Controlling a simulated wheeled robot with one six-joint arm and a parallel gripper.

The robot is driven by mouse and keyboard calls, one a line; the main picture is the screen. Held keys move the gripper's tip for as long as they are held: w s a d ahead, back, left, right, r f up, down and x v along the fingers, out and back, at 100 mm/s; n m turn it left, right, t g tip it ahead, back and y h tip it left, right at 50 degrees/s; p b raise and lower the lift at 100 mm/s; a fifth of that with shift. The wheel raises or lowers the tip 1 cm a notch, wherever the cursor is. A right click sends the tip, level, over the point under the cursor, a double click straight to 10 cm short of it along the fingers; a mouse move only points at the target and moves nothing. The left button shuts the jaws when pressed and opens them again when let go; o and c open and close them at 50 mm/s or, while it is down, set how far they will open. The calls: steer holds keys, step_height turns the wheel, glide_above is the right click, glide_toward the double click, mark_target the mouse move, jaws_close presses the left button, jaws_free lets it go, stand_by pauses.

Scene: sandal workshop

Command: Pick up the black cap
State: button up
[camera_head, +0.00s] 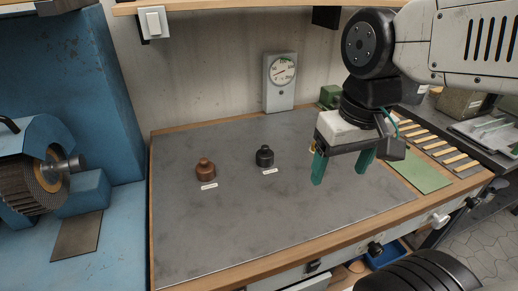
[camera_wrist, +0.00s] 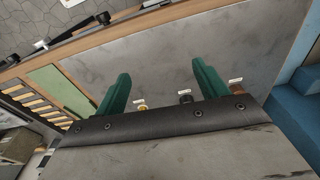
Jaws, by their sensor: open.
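The black cap (camera_head: 265,156) stands upright on the grey bench top, with a small white label in front of it. In the wrist view the black cap (camera_wrist: 185,97) shows between the two green fingers, partly hidden by the gripper body. My gripper (camera_head: 342,170) has green fingers spread apart and empty. It hangs over the bench to the right of the black cap, apart from it. The gripper also fills the lower wrist view (camera_wrist: 160,88).
A brown cap (camera_head: 205,170) with a label stands left of the black cap. A yellow-gold item (camera_wrist: 142,107) shows near the fingers. A dial gauge (camera_head: 280,82) is at the back wall, and a green mat (camera_head: 420,172) lies at right. The bench (camera_head: 255,225) is clear in front.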

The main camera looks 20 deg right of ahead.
steer(key=w+m, duration=0.2)
steer(key=w, duration=1)
steer(key=m+g, duration=0.1)
steer(key=m, duration=0.3)
glide_above(265, 147)
steer(key=f, duration=0.9)
steer(key=shift+w+d, duration=0.1)
steer(key=shift+w, duration=0.2)
steer(key=f, duration=0.7)
steer(key=shift+s+f, duration=0.15)
steer(key=shift+s, duration=0.05)
steer(key=shift+f, duration=0.3)
steer(key=c, duration=1)
